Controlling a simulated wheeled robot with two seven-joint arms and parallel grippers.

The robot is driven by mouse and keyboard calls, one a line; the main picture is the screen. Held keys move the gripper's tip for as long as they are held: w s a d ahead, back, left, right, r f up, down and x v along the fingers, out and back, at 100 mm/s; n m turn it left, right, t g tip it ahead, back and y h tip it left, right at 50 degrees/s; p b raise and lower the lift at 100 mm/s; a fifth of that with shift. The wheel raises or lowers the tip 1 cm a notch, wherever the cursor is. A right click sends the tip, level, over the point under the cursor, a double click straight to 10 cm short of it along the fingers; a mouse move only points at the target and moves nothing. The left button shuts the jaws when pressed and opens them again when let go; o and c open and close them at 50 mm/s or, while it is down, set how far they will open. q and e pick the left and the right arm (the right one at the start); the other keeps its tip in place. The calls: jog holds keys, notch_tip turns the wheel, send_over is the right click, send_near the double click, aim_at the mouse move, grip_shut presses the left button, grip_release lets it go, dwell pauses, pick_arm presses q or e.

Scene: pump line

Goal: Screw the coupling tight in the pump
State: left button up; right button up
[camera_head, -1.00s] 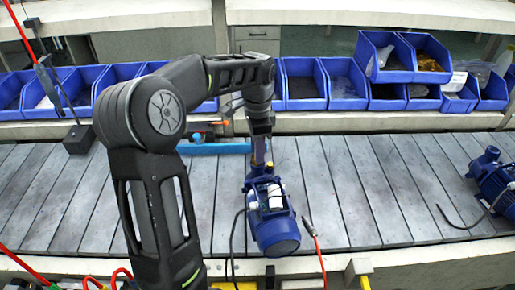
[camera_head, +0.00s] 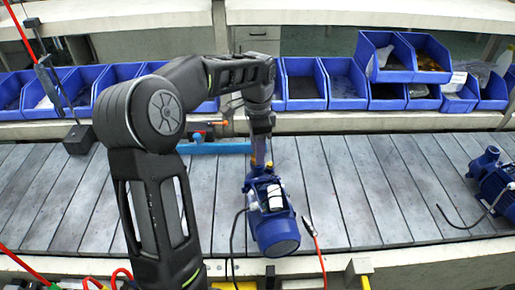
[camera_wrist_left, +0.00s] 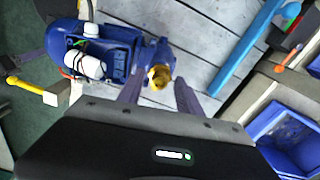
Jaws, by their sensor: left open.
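The blue pump (camera_head: 275,232) stands on the slatted grey line, with its open wiring box and white cylinders facing up. It also shows in the left wrist view (camera_wrist_left: 118,45). The brass coupling (camera_wrist_left: 160,77) sits at the pump's end port in the left wrist view. How deep it is seated I cannot tell. My left gripper (camera_head: 260,160) is over the pump's far end. In the left wrist view its open fingers (camera_wrist_left: 158,95) point toward the coupling, one on each side. Contact is not clear. My right gripper is not in view.
A second blue pump (camera_head: 492,180) with a loose black cable lies at the right. A blue bar (camera_head: 215,147) lies along the line's back edge. Blue bins (camera_head: 305,84) line the shelf behind. A red-and-black lead (camera_head: 315,240) hangs close to the pump. Slats between the pumps are mostly clear.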

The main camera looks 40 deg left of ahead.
pick_arm(q)
jog(key=shift+n, duration=1.7)
jog(key=n, duration=0.3)
jog(key=shift+n, duration=0.3)
jog(key=shift+c, duration=0.5)
grip_shut()
